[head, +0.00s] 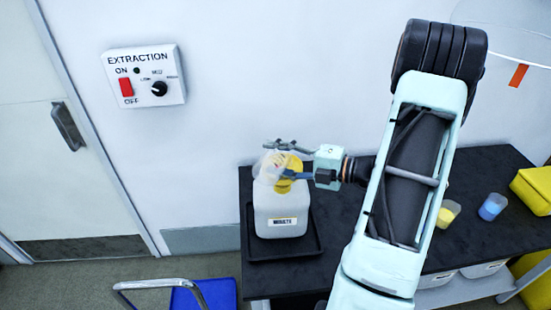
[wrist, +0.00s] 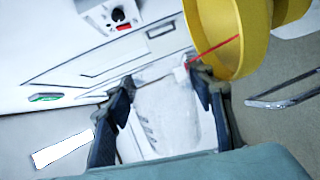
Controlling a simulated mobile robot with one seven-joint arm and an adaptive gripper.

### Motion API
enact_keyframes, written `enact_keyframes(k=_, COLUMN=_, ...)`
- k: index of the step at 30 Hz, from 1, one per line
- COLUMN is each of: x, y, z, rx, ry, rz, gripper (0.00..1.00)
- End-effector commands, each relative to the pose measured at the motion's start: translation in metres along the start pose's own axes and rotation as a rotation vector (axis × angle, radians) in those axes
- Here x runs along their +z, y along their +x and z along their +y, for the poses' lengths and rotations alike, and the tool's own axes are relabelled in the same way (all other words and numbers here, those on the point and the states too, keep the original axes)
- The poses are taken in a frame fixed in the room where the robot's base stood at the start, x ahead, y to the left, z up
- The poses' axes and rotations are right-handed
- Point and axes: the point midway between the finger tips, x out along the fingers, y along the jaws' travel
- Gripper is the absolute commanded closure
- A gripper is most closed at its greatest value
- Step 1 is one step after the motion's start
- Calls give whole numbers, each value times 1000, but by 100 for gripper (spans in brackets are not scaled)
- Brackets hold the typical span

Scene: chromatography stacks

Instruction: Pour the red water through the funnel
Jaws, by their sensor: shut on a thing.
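My gripper (head: 282,160) is shut on a clear beaker (head: 269,164), held tilted at the mouth of a yellow funnel (head: 292,168). The funnel stands on top of a white labelled container (head: 280,205). In the wrist view the beaker (wrist: 167,112) sits between the two fingers (wrist: 163,88). A thin red stream (wrist: 215,47) runs from its lip into the open yellow funnel (wrist: 229,62). Little or no red shows inside the beaker. The funnel's spout is hidden.
The container stands in a black tray (head: 257,248) on a dark bench (head: 345,205). A beaker of yellow liquid (head: 447,213) and one of blue (head: 492,206) stand to the right, near a yellow bin (head: 534,190). An extraction switch box (head: 145,77) is on the wall.

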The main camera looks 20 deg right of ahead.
Motion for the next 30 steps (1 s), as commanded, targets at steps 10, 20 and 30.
enact_keyframes(k=10, x=4, y=0, z=1, rx=0, ry=99, rz=14, gripper=81)
enact_keyframes(k=20, x=-1, y=0, z=1, rx=1, ry=-27, rz=-4, gripper=81)
enact_keyframes(k=30, x=-10, y=-1, z=9, rx=0, ry=-229, rz=-30, gripper=81)
